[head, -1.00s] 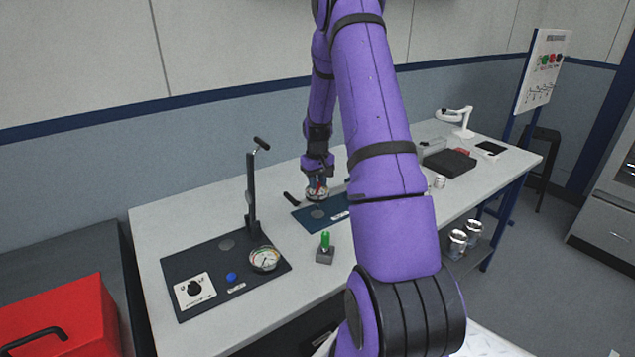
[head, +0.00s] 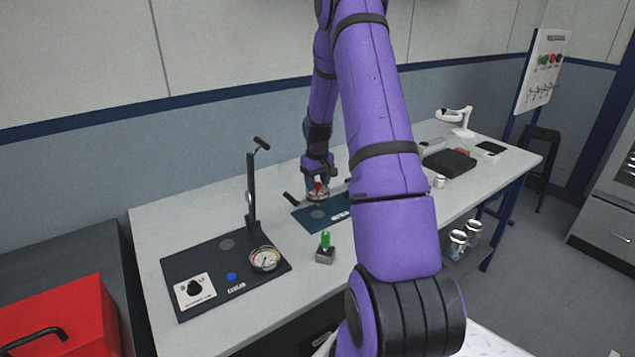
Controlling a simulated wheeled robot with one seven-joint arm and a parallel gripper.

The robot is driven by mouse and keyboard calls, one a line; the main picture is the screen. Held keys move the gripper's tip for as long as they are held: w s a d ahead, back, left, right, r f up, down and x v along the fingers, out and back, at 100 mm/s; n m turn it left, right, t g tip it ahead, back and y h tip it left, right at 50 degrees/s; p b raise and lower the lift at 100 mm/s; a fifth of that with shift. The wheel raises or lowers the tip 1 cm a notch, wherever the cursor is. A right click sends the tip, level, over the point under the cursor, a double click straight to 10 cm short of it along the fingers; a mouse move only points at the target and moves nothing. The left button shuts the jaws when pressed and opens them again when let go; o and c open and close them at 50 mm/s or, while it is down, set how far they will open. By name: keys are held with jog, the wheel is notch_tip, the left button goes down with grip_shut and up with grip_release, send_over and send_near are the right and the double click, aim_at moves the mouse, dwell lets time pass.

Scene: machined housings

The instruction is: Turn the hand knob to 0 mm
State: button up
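A black knob (head: 195,288) sits on a white marked plate (head: 208,293) at the front left of a dark base board (head: 190,266). The markings are too small to read. My gripper (head: 318,187) points down well to the right and farther back, above a teal board (head: 312,225). A round silver piece with red on top (head: 317,194) is right at its fingertips. Whether the fingers are shut on that piece or only around it is too small to tell. My arm hides part of the teal board.
A dial gauge (head: 265,259), blue button (head: 231,277) and upright stand (head: 251,195) share the dark board. A green-topped grey block (head: 325,250) stands between the boards. A black lever end (head: 291,198) shows beside my gripper. A red toolbox (head: 60,315) is at left.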

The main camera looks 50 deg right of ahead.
aim_at(317, 183)
jog(key=shift+r, duration=0.15)
notch_tip(317, 183, up, 10)
jog(key=shift+r, duration=0.25)
dwell(0.3)
dwell(0.5)
jog(key=s+a+r+n+t, duration=0.1)
jog(key=s+a+r, duration=0.2)
jog(key=a+r, duration=0.65)
jog(key=s+a+r+t, duration=0.1)
jog(key=s+a+r, duration=0.2)
jog(key=a+r, duration=0.65)
jog(key=s+a+r+n+t, duration=0.1)
jog(key=s+a+r+t, duration=0.1)
jog(key=s+a, duration=1.4)
jog(key=s+t, duration=0.1)
jog(key=s, duration=0.3)
jog(key=shift+a+n, duration=0.15)
jog(key=shift+n, duration=0.15)
jog(key=shift+o, duration=0.5)
jog(key=shift+w+r, duration=0.1)
jog(key=shift+w, duration=0.1)
